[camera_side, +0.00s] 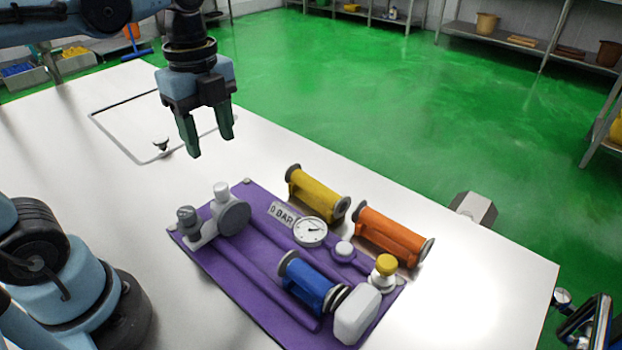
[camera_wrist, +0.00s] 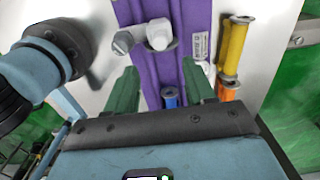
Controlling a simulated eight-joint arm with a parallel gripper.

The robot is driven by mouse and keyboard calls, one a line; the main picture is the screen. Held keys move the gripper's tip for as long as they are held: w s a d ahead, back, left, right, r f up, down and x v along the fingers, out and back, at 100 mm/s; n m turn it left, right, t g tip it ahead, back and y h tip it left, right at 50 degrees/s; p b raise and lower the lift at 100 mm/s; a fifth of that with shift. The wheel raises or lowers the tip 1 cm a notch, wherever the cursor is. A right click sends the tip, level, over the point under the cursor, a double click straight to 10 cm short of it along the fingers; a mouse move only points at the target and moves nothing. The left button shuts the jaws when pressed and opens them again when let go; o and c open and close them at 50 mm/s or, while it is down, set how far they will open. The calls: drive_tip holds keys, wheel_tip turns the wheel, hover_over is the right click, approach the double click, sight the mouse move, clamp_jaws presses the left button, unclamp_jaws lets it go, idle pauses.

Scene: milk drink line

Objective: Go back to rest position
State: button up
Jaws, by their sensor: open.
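My gripper (camera_side: 206,142) hangs in the air over the white table (camera_side: 95,200), above and behind the purple mat. Its green fingers point down, are spread apart and hold nothing. In the wrist view my gripper (camera_wrist: 163,90) shows its two green fingers apart, with part of the purple mat (camera_wrist: 143,50) between and beyond them. The mat also shows in the side view (camera_side: 262,325), lying on the table.
On the mat are a grey valve (camera_side: 234,216), a gauge (camera_side: 310,231), a blue spool piece (camera_side: 308,282), a white block (camera_side: 357,315) and a yellow-topped valve (camera_side: 385,270). A yellow spool piece (camera_side: 316,193) and an orange one (camera_side: 390,235) lie beside it.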

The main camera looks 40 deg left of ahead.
drive_tip(key=shift+r, duration=0.6)
drive_tip(key=shift+f, duration=0.1)
drive_tip(key=f+n+t, duration=0.2)
drive_tip(key=n, duration=0.3)
drive_tip(key=w+f+n+t, duration=0.1)
drive_tip(key=f+n+t, duration=0.1)
drive_tip(key=n, duration=0.3)
drive_tip(key=w+f+n+t, duration=0.1)
drive_tip(key=f+n+t, duration=0.1)
drive_tip(key=n, duration=0.3)
drive_tip(key=shift+d, duration=0.15)
drive_tip(key=n, duration=0.1)
drive_tip(key=n+t, duration=0.1)
drive_tip(key=n, duration=0.1)
drive_tip(key=shift+w+f, duration=0.15)
drive_tip(key=shift+f, duration=0.2)
